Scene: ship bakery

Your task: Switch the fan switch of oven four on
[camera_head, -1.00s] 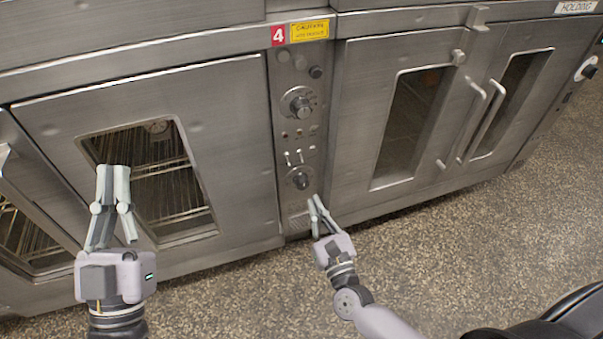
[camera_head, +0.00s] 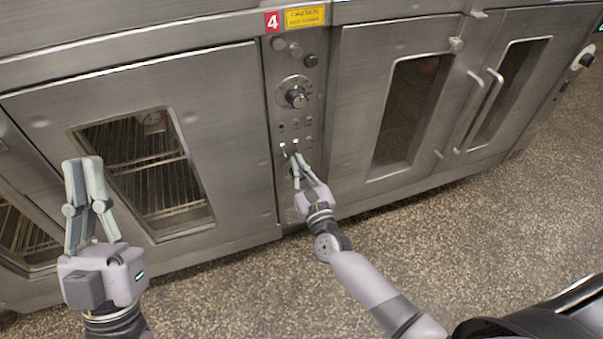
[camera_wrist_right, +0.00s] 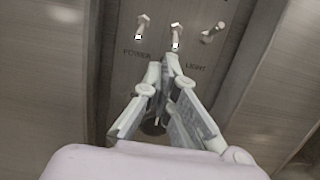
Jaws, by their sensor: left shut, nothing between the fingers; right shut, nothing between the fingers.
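The oven control panel (camera_head: 300,70) carries a red number 4 label (camera_head: 272,22). Low on it is a row of small toggle switches (camera_head: 283,148). In the right wrist view three toggles show: a left one (camera_wrist_right: 143,20), a middle one (camera_wrist_right: 176,30) and a right one (camera_wrist_right: 213,32). The words POWER and LIGHT are readable below the row; I see no readable fan label. My right gripper (camera_head: 297,156) is shut and empty. Its fingertips (camera_wrist_right: 163,62) show just below the middle toggle; contact cannot be told. My left gripper (camera_head: 83,164) is shut and empty before the left oven door.
A large knob (camera_head: 296,96) sits above the toggles; the lower knob is mostly hidden behind my right gripper. Glass-windowed oven doors flank the panel, the left door (camera_head: 225,100) and the right door (camera_head: 350,90). Speckled floor (camera_head: 450,240) is clear in front.

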